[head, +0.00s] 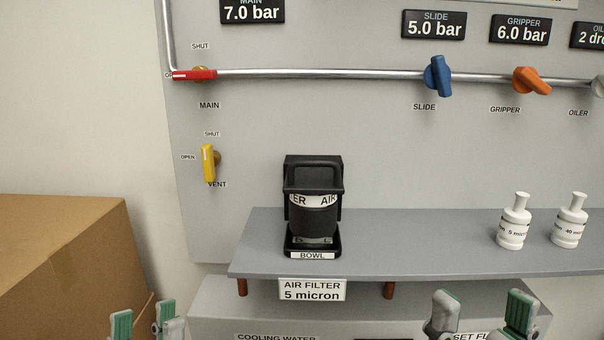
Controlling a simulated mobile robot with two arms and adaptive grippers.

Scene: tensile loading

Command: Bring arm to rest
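My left gripper (143,322) shows at the bottom left edge, in front of the cardboard box. Its two grey-green fingertips stand apart with nothing seen held between them. My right gripper (482,314) shows at the bottom right, in front of the lower grey housing. Its fingertips are spread wide and it looks empty. Both arms and the gripper bodies are below the picture. Neither gripper is seen touching anything on the panel or the shelf.
A grey shelf (420,240) carries a black air filter bowl (313,210) and two white bottles (514,222) (570,220). The panel behind has red (195,75), yellow (208,163), blue (437,77) and orange (530,80) valve handles. A cardboard box (60,260) stands left.

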